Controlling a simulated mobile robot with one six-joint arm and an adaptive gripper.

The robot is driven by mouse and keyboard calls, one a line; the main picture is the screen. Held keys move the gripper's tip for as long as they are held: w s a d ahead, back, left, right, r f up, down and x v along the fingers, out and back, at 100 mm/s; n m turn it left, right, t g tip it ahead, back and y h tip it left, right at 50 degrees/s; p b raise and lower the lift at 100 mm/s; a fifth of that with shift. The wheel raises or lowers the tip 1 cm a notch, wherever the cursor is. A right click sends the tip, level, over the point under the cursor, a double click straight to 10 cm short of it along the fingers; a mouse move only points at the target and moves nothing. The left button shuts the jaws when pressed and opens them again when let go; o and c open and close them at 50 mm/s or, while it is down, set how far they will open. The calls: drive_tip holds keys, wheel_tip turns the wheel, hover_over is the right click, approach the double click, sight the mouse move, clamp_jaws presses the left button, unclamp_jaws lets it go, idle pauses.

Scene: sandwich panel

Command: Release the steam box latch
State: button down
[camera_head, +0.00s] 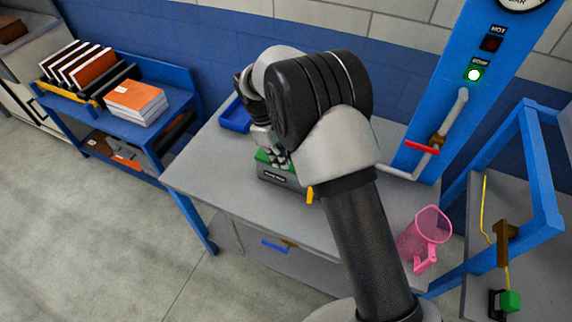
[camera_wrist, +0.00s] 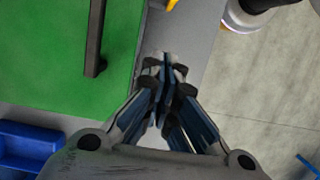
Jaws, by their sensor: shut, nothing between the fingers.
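The steam box (camera_head: 281,178) sits on the grey table, with a green top and a dark labelled front; my arm hides much of it. A yellow-orange piece, likely the latch (camera_head: 310,195), shows at its right front, below my arm. In the wrist view the green top (camera_wrist: 50,60) carries a dark bar handle (camera_wrist: 95,40). Part of the yellow piece (camera_wrist: 172,5) shows at the top edge of that view, beyond my fingertips. My gripper (camera_wrist: 165,68) is shut and empty beside the green top's edge. I cannot tell its height above the box.
A blue tray (camera_head: 235,116) lies behind the box and shows in the wrist view (camera_wrist: 25,143). A pink jug (camera_head: 424,236) stands at the table's right. A red-handled valve pipe (camera_head: 425,148) and lit green lamp (camera_head: 474,75) are on the blue post. Bare table lies left.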

drive_tip(key=s+d+f+b, duration=0.2)
drive_tip(key=d+f, duration=0.3)
drive_tip(key=f, duration=0.2)
drive_tip(key=shift+d+f+b, duration=0.3)
drive_tip(key=shift+f, duration=0.1)
drive_tip(key=shift+w+d+r, duration=0.1)
drive_tip(key=shift+w+d, duration=0.05)
